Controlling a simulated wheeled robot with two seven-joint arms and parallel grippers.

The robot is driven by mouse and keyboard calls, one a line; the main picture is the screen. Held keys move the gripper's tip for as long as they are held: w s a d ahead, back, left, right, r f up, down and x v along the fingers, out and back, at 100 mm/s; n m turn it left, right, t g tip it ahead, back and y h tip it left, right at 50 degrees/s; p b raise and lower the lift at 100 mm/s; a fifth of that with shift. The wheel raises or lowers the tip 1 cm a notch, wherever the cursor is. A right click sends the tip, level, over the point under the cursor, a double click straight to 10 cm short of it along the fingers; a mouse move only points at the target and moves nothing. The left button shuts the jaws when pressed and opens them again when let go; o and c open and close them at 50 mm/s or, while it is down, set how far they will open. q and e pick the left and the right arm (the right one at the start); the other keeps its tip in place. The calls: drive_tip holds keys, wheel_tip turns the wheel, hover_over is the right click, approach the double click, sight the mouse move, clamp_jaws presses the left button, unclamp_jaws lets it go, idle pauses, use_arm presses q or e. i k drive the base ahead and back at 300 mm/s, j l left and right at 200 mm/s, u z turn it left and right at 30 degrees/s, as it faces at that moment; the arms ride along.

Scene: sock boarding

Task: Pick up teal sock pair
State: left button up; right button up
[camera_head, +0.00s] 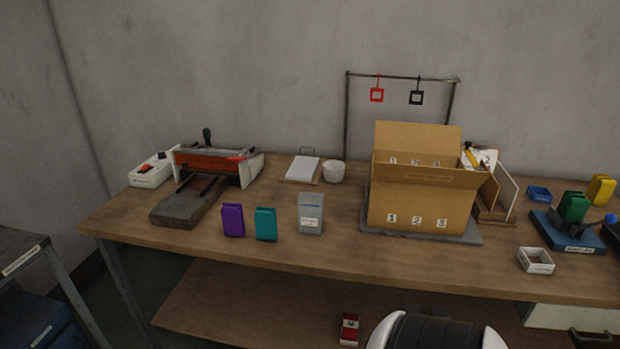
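The teal sock pair (265,224) stands upright as a small folded block near the front edge of the wooden table (330,256). A purple sock pair (232,220) stands just to its left, with a small gap between them. Nothing covers the teal pair from this view. Neither of my grippers shows in the head view.
A press-like device (215,168) with a dark board (185,205) lies to the left. An open numbered cardboard box (420,205) stands right of centre. Green socks (573,206) sit on a blue stand.

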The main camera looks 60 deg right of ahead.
sight(265, 223)
drive_tip(key=z, duration=1.5)
